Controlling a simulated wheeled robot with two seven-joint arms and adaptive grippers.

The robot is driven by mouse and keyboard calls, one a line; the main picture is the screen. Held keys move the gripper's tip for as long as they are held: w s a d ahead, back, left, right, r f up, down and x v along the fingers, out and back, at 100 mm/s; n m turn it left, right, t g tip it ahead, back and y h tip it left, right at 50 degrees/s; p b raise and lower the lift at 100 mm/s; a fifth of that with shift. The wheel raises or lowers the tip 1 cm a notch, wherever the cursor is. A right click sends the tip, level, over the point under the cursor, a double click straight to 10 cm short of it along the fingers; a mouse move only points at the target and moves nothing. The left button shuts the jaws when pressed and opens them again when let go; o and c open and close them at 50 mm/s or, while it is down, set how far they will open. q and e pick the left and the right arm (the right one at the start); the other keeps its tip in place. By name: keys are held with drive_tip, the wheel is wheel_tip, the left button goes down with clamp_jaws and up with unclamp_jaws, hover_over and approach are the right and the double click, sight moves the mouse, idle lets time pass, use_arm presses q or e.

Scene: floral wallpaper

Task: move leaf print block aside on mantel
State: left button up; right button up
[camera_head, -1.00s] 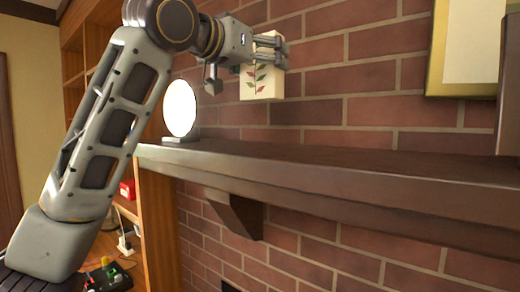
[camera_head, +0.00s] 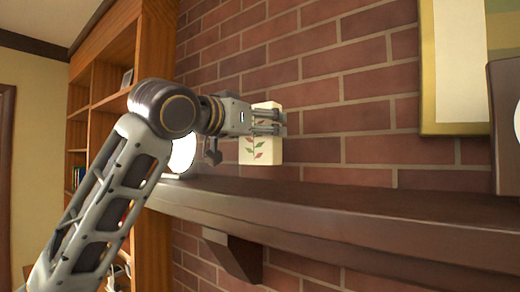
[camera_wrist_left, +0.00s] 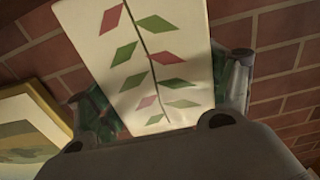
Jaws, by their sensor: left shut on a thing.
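The leaf print block (camera_head: 260,151) is cream with red and green leaves on a stem. My left gripper (camera_head: 268,122) is shut on its upper part and holds it upright, low over the mantel (camera_head: 330,198). My right gripper is not in view.
A round white disc (camera_head: 184,154) on the mantel is partly hidden behind my left arm. A framed picture (camera_head: 455,70) hangs at the right, with a dark-edged object (camera_head: 505,130) beside it. The mantel between is clear.

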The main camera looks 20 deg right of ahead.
sight(255, 147)
use_arm(q)
drive_tip(key=shift+f, duration=0.3)
drive_tip(key=shift+f, duration=2)
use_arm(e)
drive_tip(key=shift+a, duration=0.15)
use_arm(q)
drive_tip(key=shift+f, duration=0.15)
drive_tip(key=o, duration=1.1)
drive_tip(key=shift+o, duration=0.2)
drive_tip(key=shift+s, duration=0.1)
drive_tip(key=b+v, duration=0.2)
drive_tip(key=v, duration=1)
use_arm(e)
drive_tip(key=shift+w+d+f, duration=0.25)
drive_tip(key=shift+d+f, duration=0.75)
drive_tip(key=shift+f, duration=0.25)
